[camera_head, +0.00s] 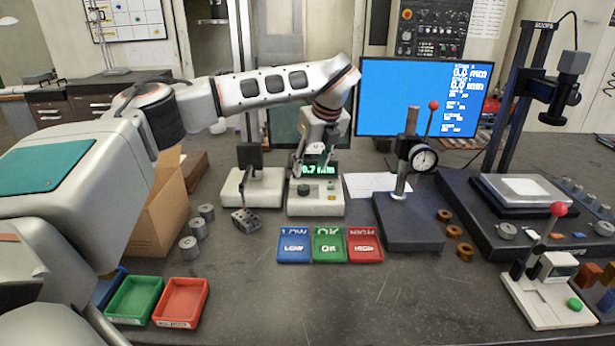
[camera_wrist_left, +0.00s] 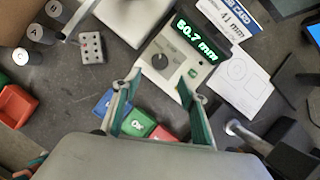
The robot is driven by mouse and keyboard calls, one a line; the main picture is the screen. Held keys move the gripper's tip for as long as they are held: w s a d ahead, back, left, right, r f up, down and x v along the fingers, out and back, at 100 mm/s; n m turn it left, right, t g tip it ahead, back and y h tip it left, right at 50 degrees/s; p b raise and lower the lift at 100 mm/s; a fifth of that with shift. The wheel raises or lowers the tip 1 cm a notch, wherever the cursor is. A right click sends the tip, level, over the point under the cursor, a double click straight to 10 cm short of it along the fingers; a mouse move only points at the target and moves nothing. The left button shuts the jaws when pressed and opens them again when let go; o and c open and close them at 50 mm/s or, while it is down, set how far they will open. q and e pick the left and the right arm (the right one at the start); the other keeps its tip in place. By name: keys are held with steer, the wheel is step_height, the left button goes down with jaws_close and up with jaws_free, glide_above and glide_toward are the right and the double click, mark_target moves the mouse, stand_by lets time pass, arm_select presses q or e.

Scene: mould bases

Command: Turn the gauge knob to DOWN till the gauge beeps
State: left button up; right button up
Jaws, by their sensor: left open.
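The gauge (camera_head: 316,207) is a pale box with a lit green display, behind the coloured tiles. In the left wrist view the display (camera_wrist_left: 193,42) reads 50.7 mm. The gauge knob (camera_wrist_left: 160,61) is round and dark, on the panel below the display. A small green button (camera_wrist_left: 193,73) sits to its right. My left gripper (camera_head: 318,158) is above the gauge, pointing down. In the left wrist view its two green-padded fingers (camera_wrist_left: 158,82) are open and apart, with nothing between them. The knob shows just beyond the fingertips, apart from them. My right gripper is not in view.
Blue, green and red tiles marked LOW, OK and HIGH (camera_head: 329,245) lie in front of the gauge. A holed metal block (camera_head: 246,220) and several cylinders (camera_head: 197,229) lie to the left. A dial indicator stand (camera_head: 409,225) stands to the right. The front middle table is clear.

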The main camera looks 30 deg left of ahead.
arm_select(q)
steer(key=shift+v, duration=1.45)
